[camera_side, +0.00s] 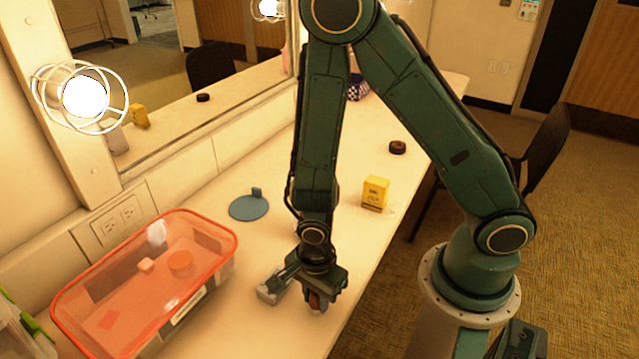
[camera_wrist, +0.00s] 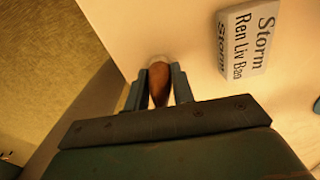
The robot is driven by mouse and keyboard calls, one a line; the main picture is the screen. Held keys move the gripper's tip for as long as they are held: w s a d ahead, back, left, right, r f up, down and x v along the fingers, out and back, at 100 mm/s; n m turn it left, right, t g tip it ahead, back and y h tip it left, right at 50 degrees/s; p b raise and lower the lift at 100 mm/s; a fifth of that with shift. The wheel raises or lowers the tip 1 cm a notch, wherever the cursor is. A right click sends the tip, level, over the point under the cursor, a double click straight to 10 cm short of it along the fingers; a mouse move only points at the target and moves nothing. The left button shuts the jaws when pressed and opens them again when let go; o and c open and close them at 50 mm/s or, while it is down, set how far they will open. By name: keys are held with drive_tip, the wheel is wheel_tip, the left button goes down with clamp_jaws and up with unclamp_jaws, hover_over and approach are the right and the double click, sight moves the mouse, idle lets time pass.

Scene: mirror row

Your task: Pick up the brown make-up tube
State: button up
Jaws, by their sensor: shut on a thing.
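The brown make-up tube (camera_wrist: 160,82) is between the two fingers of my gripper (camera_wrist: 161,88) in the wrist view, with a pale end showing beyond the fingertips. In the side view my gripper (camera_side: 317,297) points down at the white counter near its front edge, with the brown tube (camera_side: 316,301) between its fingers. The fingers are shut on the tube. The tube is low, at or just above the counter; I cannot tell whether it touches. My gripper hides part of it.
A clear bin with an orange-red lid (camera_side: 140,282) stands at left. A blue disc (camera_side: 249,208), a yellow box (camera_side: 375,192) and a dark brown round thing (camera_side: 398,147) are on the counter. A white lettered box (camera_wrist: 246,38) lies near my gripper. A mirror (camera_side: 215,70) lines the wall.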

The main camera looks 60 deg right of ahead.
drive_tip(key=shift+r, duration=0.25)
wheel_tip(320, 180, up, 20)
drive_tip(key=shift+f, duration=0.25)
idle(0.6)
drive_tip(key=shift+w, duration=0.1)
idle(0.5)
